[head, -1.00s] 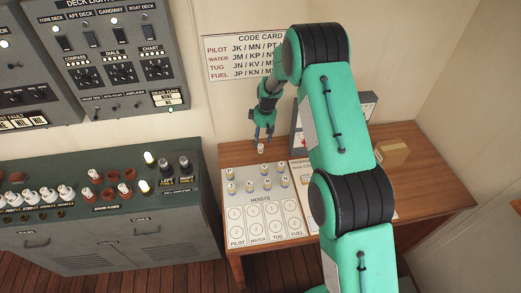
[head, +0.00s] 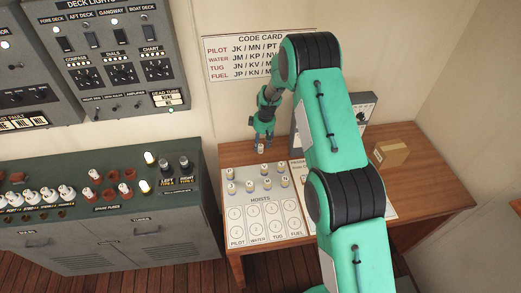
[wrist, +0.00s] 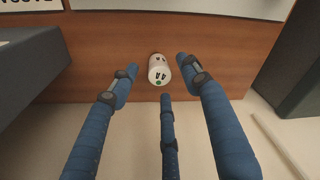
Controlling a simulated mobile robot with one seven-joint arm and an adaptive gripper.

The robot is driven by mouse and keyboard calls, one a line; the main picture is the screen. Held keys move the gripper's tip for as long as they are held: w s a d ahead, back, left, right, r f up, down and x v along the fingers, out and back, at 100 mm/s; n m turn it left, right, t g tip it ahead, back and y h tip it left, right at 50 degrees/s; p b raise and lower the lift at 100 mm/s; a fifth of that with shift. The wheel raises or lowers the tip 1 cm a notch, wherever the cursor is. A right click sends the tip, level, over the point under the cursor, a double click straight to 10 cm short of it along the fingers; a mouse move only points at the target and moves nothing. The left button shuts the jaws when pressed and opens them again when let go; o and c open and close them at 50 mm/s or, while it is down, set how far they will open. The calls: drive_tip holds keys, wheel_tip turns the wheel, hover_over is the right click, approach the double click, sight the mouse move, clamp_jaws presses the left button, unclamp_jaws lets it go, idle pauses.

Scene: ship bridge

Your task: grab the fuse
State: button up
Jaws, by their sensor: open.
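A small white cylinder, which looks like the fuse (wrist: 158,70), stands on the brown wooden desk; its end carries dark lettering and a green dot. In the head view the fuse (head: 261,149) is near the desk's back edge, behind the hoists board. My gripper (head: 262,140) is just above it, pointing down. In the wrist view my gripper (wrist: 160,82) has three blue fingers spread apart, with the fuse between and just beyond the tips. Contact cannot be told.
The hoists board (head: 264,211) holds several small white cylinders. A tan box (head: 391,154) stands at the desk's right. A grey unit (head: 364,108) stands behind my arm. A green cabinet (head: 100,222) with several white and red pieces is at left.

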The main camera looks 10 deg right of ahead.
sight(261, 145)
drive_tip(key=shift+w+a+f, duration=0.1)
drive_tip(key=shift+f, duration=1.35)
clamp_jaws()
drive_tip(key=shift+r, duration=0.15)
drive_tip(key=shift+r+b, duration=0.3)
drive_tip(key=shift+r, duration=4.55)
